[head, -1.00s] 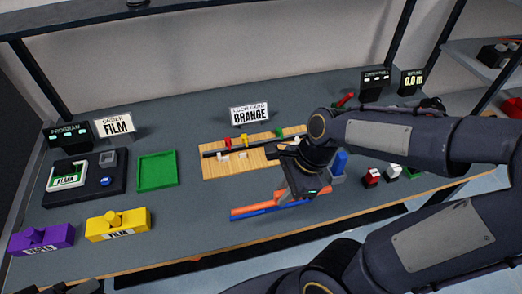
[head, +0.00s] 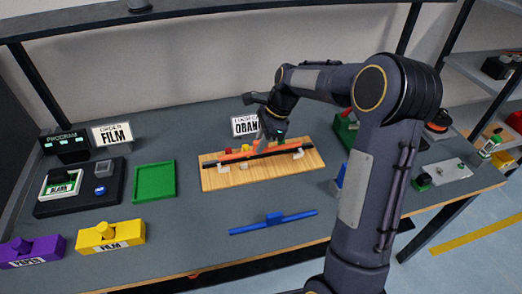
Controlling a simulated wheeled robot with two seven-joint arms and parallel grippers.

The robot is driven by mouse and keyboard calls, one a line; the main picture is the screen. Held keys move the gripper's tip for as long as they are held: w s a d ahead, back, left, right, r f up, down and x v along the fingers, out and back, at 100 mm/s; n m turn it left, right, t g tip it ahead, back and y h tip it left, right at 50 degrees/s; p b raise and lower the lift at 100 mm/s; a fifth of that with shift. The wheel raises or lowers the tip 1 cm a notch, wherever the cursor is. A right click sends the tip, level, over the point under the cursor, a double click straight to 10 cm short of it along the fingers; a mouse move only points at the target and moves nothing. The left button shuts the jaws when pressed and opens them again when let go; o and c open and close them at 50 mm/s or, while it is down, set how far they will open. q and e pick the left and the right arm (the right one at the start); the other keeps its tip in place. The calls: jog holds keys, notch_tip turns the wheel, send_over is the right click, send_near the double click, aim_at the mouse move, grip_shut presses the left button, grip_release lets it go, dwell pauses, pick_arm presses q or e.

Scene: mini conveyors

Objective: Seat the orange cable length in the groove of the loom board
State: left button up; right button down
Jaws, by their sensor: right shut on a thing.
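The orange cable length (head: 236,156) is over the wooden loom board (head: 222,182), lying roughly along a long dark strip (head: 215,161) that looks like the groove. I cannot tell whether it touches the strip or is held just above it. My right gripper (head: 269,138) is shut on the cable near its middle, reaching down from above. The fingertips are small and partly hidden. My left gripper is not in view.
A blue length (head: 247,228) with a raised block lies in front of the board. White clips (head: 298,154) stand on the board. The sign (head: 243,126) behind is partly covered by my arm. A green tray (head: 154,181) and yellow block (head: 110,235) are at left.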

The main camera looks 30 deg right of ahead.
jog(key=w+f, duration=0.1)
jog(key=w+d+f, duration=0.1)
jog(key=f, duration=0.1)
jog(key=w+f, duration=0.1)
jog(key=shift+w+d+f, duration=0.1)
jog(key=shift+d+f, duration=0.2)
jog(key=shift+d, duration=0.1)
jog(key=shift+w+f, duration=0.1)
jog(key=shift+f, duration=1.55)
jog(key=shift+f, duration=0.15)
jog(key=c, duration=1.4)
grip_release()
